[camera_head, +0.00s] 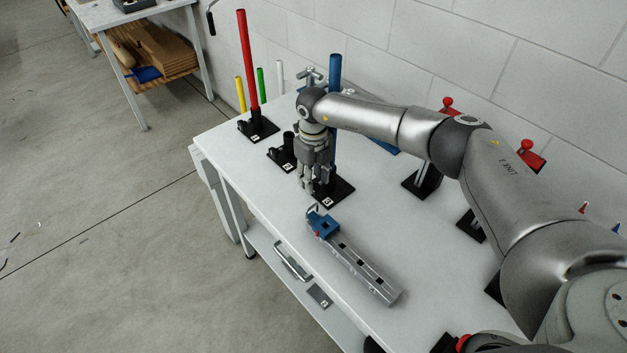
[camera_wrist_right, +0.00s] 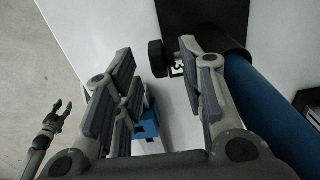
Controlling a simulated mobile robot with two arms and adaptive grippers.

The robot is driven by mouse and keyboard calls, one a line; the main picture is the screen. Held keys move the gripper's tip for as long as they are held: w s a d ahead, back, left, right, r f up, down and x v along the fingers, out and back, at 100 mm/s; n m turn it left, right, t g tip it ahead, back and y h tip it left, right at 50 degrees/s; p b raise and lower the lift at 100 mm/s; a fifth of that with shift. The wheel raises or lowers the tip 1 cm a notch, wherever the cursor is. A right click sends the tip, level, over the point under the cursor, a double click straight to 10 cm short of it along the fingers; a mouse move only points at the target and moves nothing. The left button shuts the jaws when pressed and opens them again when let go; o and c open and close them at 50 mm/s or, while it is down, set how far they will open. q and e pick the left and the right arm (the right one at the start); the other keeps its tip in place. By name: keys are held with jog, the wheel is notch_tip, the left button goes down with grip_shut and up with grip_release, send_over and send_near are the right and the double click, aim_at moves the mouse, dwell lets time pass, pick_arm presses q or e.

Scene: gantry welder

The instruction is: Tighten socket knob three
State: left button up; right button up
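The black knob (camera_wrist_right: 156,58) marked near a "3" label (camera_wrist_right: 178,70) sticks out beside the black socket (camera_wrist_right: 212,28) that holds a blue tube (camera_wrist_right: 262,115). The tube (camera_head: 335,72) stands upright on a black base plate (camera_head: 341,190) in the head view, where the gripper hides the knob. My right gripper (camera_head: 307,188) points down next to the tube. In the right wrist view the right gripper (camera_wrist_right: 160,58) is open, and the knob shows between its fingertips, apparently not touched. My left gripper (camera_wrist_right: 62,112) shows small at the left of the wrist view, open and empty.
A red tube (camera_head: 247,60) stands in another base, with a low black socket (camera_head: 284,155) nearby. A blue block on a metal rail (camera_head: 358,265) lies on the white table in front. Black stands with red knobs (camera_head: 447,103) are behind my right arm.

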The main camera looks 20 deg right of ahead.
jog(key=shift+f, duration=1.55)
jog(key=shift+c, duration=0.4)
grip_shut()
